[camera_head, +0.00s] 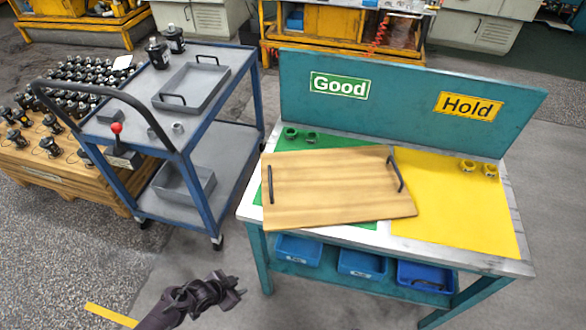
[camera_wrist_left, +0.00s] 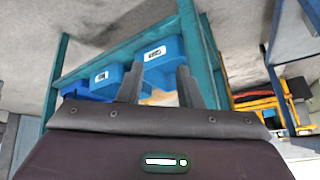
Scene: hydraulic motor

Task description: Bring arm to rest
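My left gripper (camera_head: 238,288) is low in the head view, in front of the bench, with its arm coming in from the lower left. It is apart from the bench and over the grey floor. In the left wrist view the two fingers of the gripper (camera_wrist_left: 158,76) stand apart with nothing between them, so it is open and empty. Blue bins (camera_wrist_left: 160,62) show beyond the fingers. My right gripper and right arm are not in either view.
A wooden tray (camera_head: 330,188) with black handles lies on the bench, over the green area and part of the yellow area (camera_head: 455,215). A blue cart (camera_head: 215,130) with a grey tray (camera_head: 192,88) stands at left. Blue bins (camera_head: 362,263) sit under the bench. The floor in front is clear.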

